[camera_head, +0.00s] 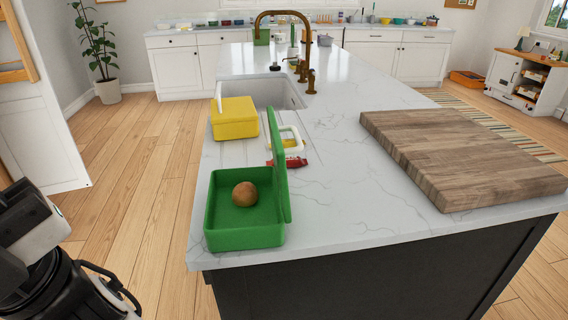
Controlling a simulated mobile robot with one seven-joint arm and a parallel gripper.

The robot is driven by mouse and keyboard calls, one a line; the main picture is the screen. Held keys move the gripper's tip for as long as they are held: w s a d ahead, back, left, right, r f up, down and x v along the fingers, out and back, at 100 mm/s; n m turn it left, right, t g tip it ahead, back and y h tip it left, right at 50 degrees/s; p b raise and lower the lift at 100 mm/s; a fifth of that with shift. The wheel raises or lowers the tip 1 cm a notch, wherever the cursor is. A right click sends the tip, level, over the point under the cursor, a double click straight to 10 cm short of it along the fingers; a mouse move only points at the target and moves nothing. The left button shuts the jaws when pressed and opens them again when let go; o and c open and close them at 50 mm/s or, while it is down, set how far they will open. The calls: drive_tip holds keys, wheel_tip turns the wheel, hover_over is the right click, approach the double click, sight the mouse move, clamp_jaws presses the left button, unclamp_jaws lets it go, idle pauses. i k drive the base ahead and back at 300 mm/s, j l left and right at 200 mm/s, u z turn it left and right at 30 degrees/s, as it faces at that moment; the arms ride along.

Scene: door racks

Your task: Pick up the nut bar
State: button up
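A small red wrapped item (289,163), which looks like the nut bar, lies flat on the white marble island top. It is just behind and to the right of the green lunch box (244,238), partly hidden by the box's raised lid. A white-handled item with a yellow part (292,130) lies right behind it. The green box is open and holds a round brown fruit (245,194). Black and white links of my arm show at the lower left, well apart from the red item. My gripper's fingers are not visible.
A yellow lunch box (235,118) stands behind the green one, near the sink (277,92) and bronze faucet (308,78). A thick wooden board (455,155) covers the right of the island. The marble between board and green box is clear.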

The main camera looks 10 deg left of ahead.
sight(292, 162)
drive_tip(key=i+j, duration=0.2)
drive_tip(key=j, duration=0.2)
drive_tip(key=i+j, duration=0.2)
drive_tip(key=j, duration=0.2)
drive_tip(key=i+j, duration=0.2)
drive_tip(key=j, duration=0.2)
drive_tip(key=i+j, duration=0.2)
drive_tip(key=j, duration=0.15)
drive_tip(key=i+j, duration=0.2)
drive_tip(key=j, duration=0.2)
drive_tip(key=i+j, duration=0.2)
drive_tip(key=j, duration=0.2)
drive_tip(key=i+j, duration=0.2)
drive_tip(key=j, duration=0.2)
drive_tip(key=i+j+z, duration=0.1)
drive_tip(key=j+z, duration=0.15)
drive_tip(key=z, duration=0.15)
drive_tip(key=j+z, duration=0.25)
drive_tip(key=z, duration=0.15)
drive_tip(key=l+z, duration=0.15)
drive_tip(key=z, duration=0.3)
drive_tip(key=l+z, duration=0.15)
drive_tip(key=z, duration=0.35)
drive_tip(key=i+l, duration=0.15)
drive_tip(key=l, duration=0.25)
